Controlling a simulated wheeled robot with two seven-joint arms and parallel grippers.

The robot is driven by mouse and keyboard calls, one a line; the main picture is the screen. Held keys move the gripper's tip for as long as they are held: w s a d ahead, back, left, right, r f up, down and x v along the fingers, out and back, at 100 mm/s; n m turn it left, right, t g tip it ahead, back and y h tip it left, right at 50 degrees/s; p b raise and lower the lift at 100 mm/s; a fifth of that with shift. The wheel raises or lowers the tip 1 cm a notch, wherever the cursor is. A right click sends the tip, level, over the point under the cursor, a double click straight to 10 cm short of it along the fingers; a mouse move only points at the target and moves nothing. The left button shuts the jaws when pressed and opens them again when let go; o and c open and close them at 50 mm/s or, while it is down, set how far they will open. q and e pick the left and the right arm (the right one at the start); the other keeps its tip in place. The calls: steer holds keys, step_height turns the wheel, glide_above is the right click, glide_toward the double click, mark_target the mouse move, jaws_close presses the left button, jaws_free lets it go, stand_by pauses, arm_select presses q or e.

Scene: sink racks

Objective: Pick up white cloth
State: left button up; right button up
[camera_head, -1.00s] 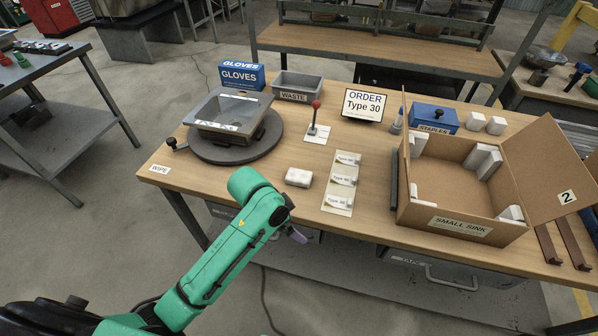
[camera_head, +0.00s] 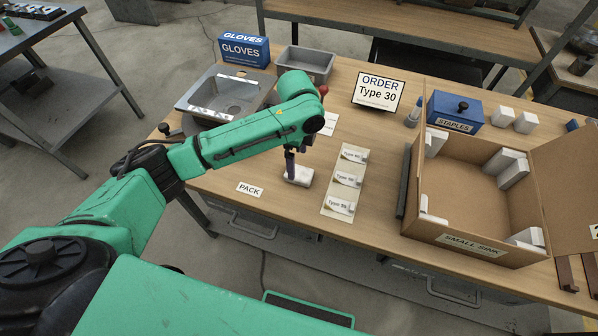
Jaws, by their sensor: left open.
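The white cloth (camera_head: 300,178) is a small folded white block lying on the wooden table, left of the strip of Type labels. My left gripper (camera_head: 290,172) points down at it from above, with its dark fingers at the cloth's left part. The gripper is open. I cannot tell whether the fingers touch the cloth. The green left arm crosses the view from the left and hides part of the table. My right gripper is not in view.
A metal sink (camera_head: 228,92) stands behind my arm. A label strip (camera_head: 337,208) and an open cardboard box (camera_head: 468,240) lie to the right. A PACK label (camera_head: 249,188) is at the front edge. A grey waste bin (camera_head: 318,63) and gloves box (camera_head: 243,50) are behind.

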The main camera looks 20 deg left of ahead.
mark_target(299, 172)
arm_select(q)
steer(key=f, duration=0.4)
steer(key=f+p, duration=0.1)
steer(key=f, duration=0.2)
steer(key=shift+w+d, duration=0.1)
steer(key=shift+w, duration=0.15)
steer(key=c, duration=1.4)
step_height(299, 172, up, 20)
steer(key=shift+b, duration=0.35)
